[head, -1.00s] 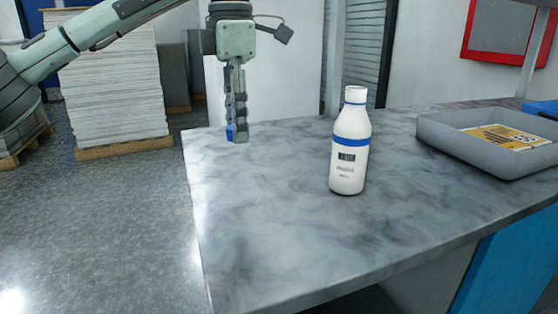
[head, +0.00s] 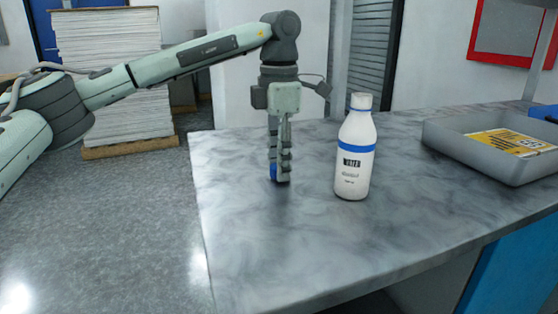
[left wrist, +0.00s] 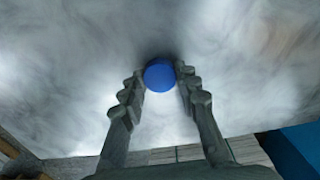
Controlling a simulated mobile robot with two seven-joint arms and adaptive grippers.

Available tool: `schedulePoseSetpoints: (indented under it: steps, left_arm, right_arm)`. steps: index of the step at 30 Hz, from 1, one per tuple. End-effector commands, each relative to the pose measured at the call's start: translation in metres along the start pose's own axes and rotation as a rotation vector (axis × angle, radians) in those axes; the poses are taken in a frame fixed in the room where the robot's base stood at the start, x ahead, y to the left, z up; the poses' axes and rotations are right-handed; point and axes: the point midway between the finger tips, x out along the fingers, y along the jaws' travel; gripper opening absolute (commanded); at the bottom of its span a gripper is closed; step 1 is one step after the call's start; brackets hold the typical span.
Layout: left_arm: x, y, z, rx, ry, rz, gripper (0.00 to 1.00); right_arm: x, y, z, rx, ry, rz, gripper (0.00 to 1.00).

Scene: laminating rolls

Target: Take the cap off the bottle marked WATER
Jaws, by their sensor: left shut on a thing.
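The white bottle (head: 353,184) stands upright on the table, with a blue band and a dark label that reads WATER. Its top is white, and no blue cap sits on it. My left gripper (head: 280,174) points straight down, to the left of the bottle and apart from it. It is shut on a small blue cap (head: 274,173). In the left wrist view the round blue cap (left wrist: 160,75) shows between the fingertips. The cap is low over the table; I cannot tell whether it touches it. My right gripper is not in view.
The grey marbled table (head: 300,255) is clear in front of the bottle. A grey tray (head: 470,160) with a yellow printed sheet (head: 510,142) lies at the right. A stack of white sheets (head: 112,75) stands on a pallet behind, off the table.

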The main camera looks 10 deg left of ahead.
Motion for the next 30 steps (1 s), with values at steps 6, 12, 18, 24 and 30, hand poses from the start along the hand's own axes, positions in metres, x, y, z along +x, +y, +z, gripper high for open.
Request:
schedulePoseSetpoints:
  steps: [6,12,18,24,30]
  left_arm:
    - [0.003,0.000,0.000,0.000,0.000,0.000,0.36]
    - [0.003,0.000,0.000,0.000,0.000,-0.001,0.52]
    - [0.003,0.000,0.000,0.000,0.000,-0.001,0.52]
    - [-0.015,0.000,0.001,0.000,-0.002,0.001,0.52]
    - [-0.058,0.000,0.001,0.000,-0.003,0.002,0.52]
  right_arm:
    - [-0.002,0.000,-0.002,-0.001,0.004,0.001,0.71]
    - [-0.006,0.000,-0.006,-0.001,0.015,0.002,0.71]
    - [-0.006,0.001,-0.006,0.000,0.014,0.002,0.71]
    - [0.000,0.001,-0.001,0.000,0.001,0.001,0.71]
    - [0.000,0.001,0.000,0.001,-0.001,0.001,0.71]
